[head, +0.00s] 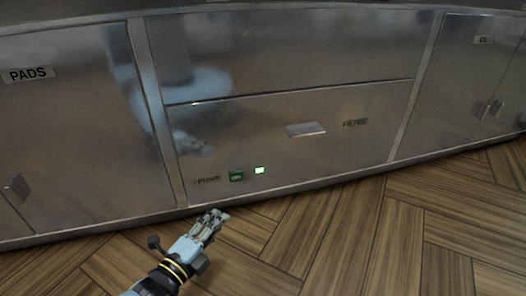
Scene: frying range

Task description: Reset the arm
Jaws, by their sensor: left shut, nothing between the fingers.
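My left gripper (217,220) is at the lower middle of the head view, its arm coming in from the bottom left. Its fingers are shut with nothing between them. It appears low over the wooden floor, in front of the steel cabinet's bottom edge; whether it touches the cabinet cannot be told. My right gripper does not show.
A steel cabinet front (290,130) spans the view. A PADS label (27,74) is at left. The wooden floor (340,235) is clear at right.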

